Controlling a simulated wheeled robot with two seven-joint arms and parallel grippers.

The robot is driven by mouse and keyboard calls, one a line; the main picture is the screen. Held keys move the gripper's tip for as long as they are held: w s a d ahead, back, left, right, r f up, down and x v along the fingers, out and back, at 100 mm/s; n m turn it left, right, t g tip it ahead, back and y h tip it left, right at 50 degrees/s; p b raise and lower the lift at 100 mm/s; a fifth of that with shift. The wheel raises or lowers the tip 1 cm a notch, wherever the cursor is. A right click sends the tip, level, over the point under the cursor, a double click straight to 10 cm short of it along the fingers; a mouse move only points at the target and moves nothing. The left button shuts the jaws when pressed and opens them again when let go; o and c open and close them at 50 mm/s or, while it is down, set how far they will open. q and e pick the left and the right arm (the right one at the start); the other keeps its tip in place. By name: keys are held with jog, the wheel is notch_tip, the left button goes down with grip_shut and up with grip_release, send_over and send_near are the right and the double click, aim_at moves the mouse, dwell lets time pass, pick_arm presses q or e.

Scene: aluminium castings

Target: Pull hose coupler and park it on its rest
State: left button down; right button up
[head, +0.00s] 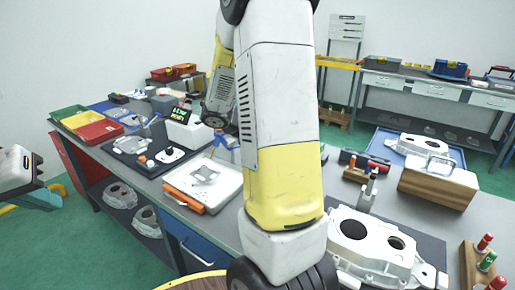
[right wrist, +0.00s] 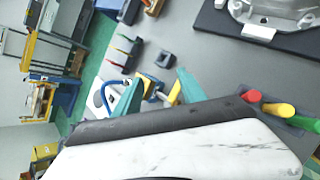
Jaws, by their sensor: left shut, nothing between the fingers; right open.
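My right gripper (right wrist: 158,76) is open in the right wrist view, with its teal fingers apart. A blue curved piece (right wrist: 153,90), with yellow beside it, shows between and beyond the fingers. It looks like part of the hose coupler or its rest, but I cannot tell which, nor whether the fingers touch it. In the head view, a small blue piece (head: 226,141) shows just left of my large arm. That arm hides much of the middle. My left gripper (head: 50,193) is shut and empty at the left edge, off the bench.
A casting (head: 365,240) lies on a dark mat at the front right. A rack (head: 468,262) with red and green handles stands beside it. A white tray (head: 232,183) with an orange-handled tool lies left of my arm. Coloured bins (head: 98,131) fill the bench's left end.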

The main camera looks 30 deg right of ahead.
jog(key=w+d+f+n+h, duration=0.1)
jog(key=w+f+n, duration=0.1)
jog(key=w, duration=0.1)
jog(key=w+d+f+n+t+h, duration=0.1)
jog(key=w+d+f+n, duration=0.1)
jog(key=w+n, duration=0.1)
jog(key=w+d+f+n+t+h, duration=0.1)
jog(key=w+d+f+n+h, duration=0.1)
jog(key=n, duration=0.1)
jog(key=shift+w+d, duration=0.25)
jog(key=shift+w, duration=0.15)
jog(key=shift+w+d+f, duration=0.2)
jog(key=shift+d+f, duration=0.05)
jog(key=x, duration=0.7)
jog(key=shift+w+f, duration=0.25)
jog(key=shift+f, duration=0.05)
grip_shut()
